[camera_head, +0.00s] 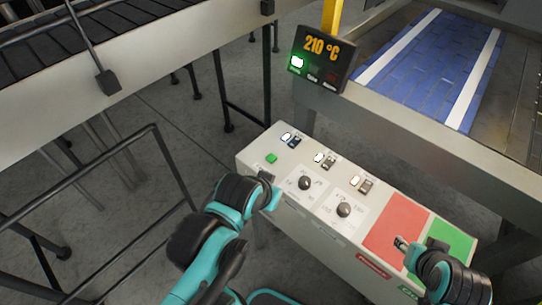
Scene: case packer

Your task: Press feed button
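A pale control box (340,175) stands in the middle with its sloped top toward me. A small green button (271,158) sits at its upper left. A large red square (398,222) and a large green square (446,240) are side by side at its right end. The small labels are too blurred to tell which is the feed button. My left gripper (266,178) is over the box's left edge, just below the small green button. My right gripper (406,244) is over the lower part of the red and green squares, partly covering them. Whether either gripper is open is unclear.
Two black knobs (305,183) (344,210) and several switches (293,140) are on the box top. A display (322,58) reading 210 °C stands behind. A blue conveyor (432,62) is at the upper right; a dark railing (110,150) is at left.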

